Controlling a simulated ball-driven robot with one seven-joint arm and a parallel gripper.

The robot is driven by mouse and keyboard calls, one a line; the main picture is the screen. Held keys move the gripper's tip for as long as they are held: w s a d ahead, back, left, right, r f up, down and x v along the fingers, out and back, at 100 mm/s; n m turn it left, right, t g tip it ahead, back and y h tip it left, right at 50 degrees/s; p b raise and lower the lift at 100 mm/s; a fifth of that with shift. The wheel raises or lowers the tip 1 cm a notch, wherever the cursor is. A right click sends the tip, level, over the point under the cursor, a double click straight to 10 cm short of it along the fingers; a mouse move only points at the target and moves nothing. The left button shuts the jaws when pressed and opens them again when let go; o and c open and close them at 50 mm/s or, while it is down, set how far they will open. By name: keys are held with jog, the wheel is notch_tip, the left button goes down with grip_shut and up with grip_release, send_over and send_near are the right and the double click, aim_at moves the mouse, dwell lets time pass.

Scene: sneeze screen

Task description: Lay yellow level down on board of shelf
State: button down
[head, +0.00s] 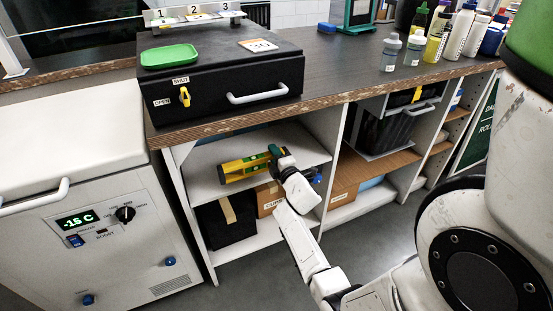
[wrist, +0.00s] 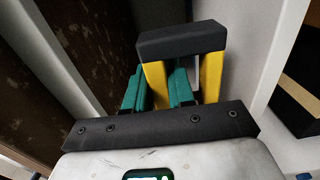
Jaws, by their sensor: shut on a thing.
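The yellow level (head: 243,167), with dark ends and a green vial area, is inside the left bay of the shelf, over the upper white board (head: 204,191). It lies roughly level and lengthwise across the bay. I cannot tell whether it touches the board. My gripper (head: 275,153) with teal fingers is shut on the level near its right end. In the wrist view the level (wrist: 212,76) shows its yellow sides and black end between and beyond the teal fingers (wrist: 157,88).
A dark bag (head: 226,222) and a cardboard box (head: 268,197) stand below the board. The counter above carries a black case (head: 222,75) with a green tray (head: 169,56). A white upright (head: 336,155) bounds the bay on the right. A white freezer (head: 75,160) stands at left.

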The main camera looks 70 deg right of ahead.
jog(key=shift+b+x, duration=0.55)
jog(key=shift+x, duration=1.45)
jog(key=shift+f+b, duration=1.75)
jog(key=c, duration=0.9)
grip_release()
jog(key=c, duration=0.3)
jog(key=shift+f, duration=0.2)
jog(key=shift+a, duration=0.1)
jog(key=shift+p+v, duration=0.35)
jog(key=shift+v, duration=1)
